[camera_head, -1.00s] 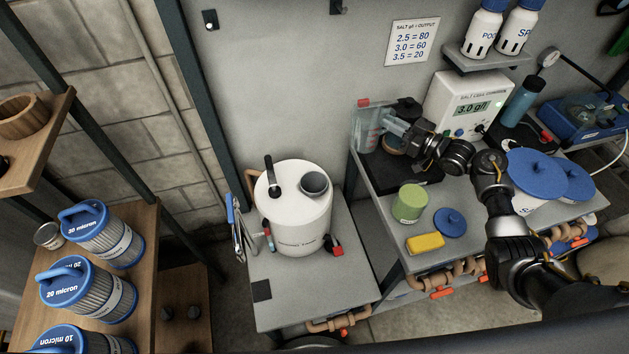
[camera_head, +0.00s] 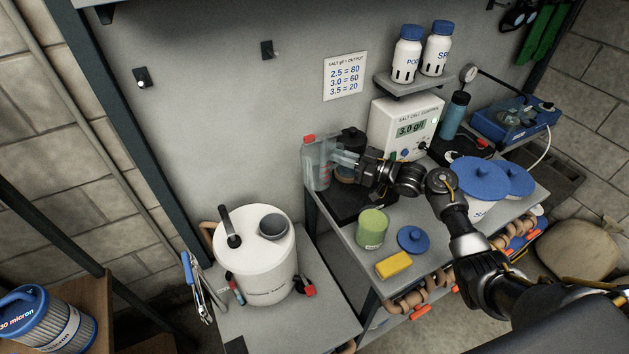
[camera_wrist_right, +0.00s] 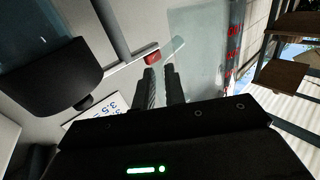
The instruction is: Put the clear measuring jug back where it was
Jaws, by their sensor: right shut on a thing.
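The clear measuring jug (camera_head: 316,172), with a red tab at its top, is at the back left corner of the bench in the head view. Whether its base touches the bench is hard to tell. My right gripper (camera_head: 343,161) is shut on the jug from its right side. In the right wrist view the fingers (camera_wrist_right: 161,84) are closed by the clear wall of the jug (camera_wrist_right: 200,45), which carries red marks. My left gripper is not in view.
A dark container (camera_head: 351,141) stands close behind the gripper, by a black mat (camera_head: 360,203). A green tub (camera_head: 371,229), yellow sponge (camera_head: 394,264) and blue lid (camera_head: 413,239) lie in front. A white canister (camera_head: 256,262) stands on the lower bench at left.

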